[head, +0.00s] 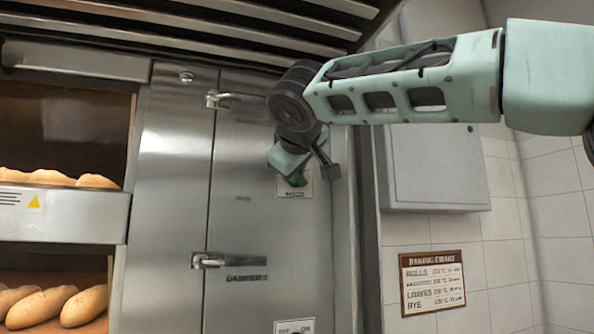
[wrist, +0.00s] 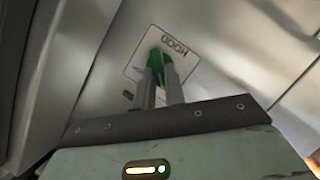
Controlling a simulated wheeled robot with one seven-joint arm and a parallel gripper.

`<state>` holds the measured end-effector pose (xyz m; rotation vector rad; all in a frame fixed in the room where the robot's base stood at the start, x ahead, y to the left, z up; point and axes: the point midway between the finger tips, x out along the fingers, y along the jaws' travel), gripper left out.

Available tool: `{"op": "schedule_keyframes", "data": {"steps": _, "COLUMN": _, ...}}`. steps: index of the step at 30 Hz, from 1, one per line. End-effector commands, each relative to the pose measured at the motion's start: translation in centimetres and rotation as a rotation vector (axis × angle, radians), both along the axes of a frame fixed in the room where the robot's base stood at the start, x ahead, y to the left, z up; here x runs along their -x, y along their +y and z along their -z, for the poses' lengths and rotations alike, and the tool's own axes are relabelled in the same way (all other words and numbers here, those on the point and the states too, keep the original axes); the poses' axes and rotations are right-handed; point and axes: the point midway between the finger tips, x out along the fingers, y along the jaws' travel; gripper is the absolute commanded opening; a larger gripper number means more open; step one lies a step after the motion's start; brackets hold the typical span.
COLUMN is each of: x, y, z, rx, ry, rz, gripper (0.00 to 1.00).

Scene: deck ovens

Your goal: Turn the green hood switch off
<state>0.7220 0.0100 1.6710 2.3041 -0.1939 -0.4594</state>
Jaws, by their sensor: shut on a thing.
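The green hood switch (wrist: 155,62) shows in the wrist view on a pale plate marked HOOD (wrist: 182,48). My gripper (wrist: 158,72) is shut on the switch, its two grey fingers close on either side of it. In the head view my gripper (head: 300,181) reaches the steel panel from the upper right, and a bit of the green switch (head: 297,180) shows at its tip. The fingers cover part of the switch, so I cannot tell which position it is in.
Damper handles (head: 228,260) and (head: 235,98) stick out from the steel panel, the upper one close to my arm. A grey wall box (head: 436,168) and a baking chart (head: 432,281) are at right. Oven decks with loaves (head: 42,306) are at left. A slatted hood is overhead.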

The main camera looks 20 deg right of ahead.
Motion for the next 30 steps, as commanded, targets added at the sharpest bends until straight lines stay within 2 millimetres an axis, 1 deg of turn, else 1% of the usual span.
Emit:
{"op": "schedule_keyframes", "data": {"steps": 1, "x": 0.0, "y": 0.1, "z": -0.2, "rx": 0.002, "ry": -0.005, "rz": -0.003, "gripper": 0.17}}
{"op": "schedule_keyframes", "data": {"steps": 3, "x": 0.0, "y": 0.1, "z": -0.2, "rx": 0.001, "ry": -0.004, "rz": -0.003, "gripper": 0.34}}
{"op": "schedule_keyframes", "data": {"steps": 11, "x": 0.0, "y": 0.0, "z": -0.1, "rx": 0.000, "ry": -0.002, "rz": -0.001, "gripper": 0.34}}
{"op": "schedule_keyframes", "data": {"steps": 14, "x": 0.4, "y": 0.2, "z": -0.1, "rx": 0.000, "ry": -0.003, "rz": -0.002, "gripper": 0.34}}
{"op": "schedule_keyframes", "data": {"steps": 16, "x": 1.1, "y": 0.4, "z": -0.3, "rx": -0.001, "ry": -0.004, "rz": -0.002, "gripper": 0.34}}
{"op": "schedule_keyframes", "data": {"steps": 20, "x": 3.3, "y": 1.0, "z": -0.8, "rx": -0.002, "ry": -0.006, "rz": -0.004, "gripper": 0.34}}
{"op": "schedule_keyframes", "data": {"steps": 30, "x": 10.7, "y": 3.2, "z": -2.9, "rx": -0.001, "ry": -0.004, "rz": -0.005, "gripper": 0.34}}
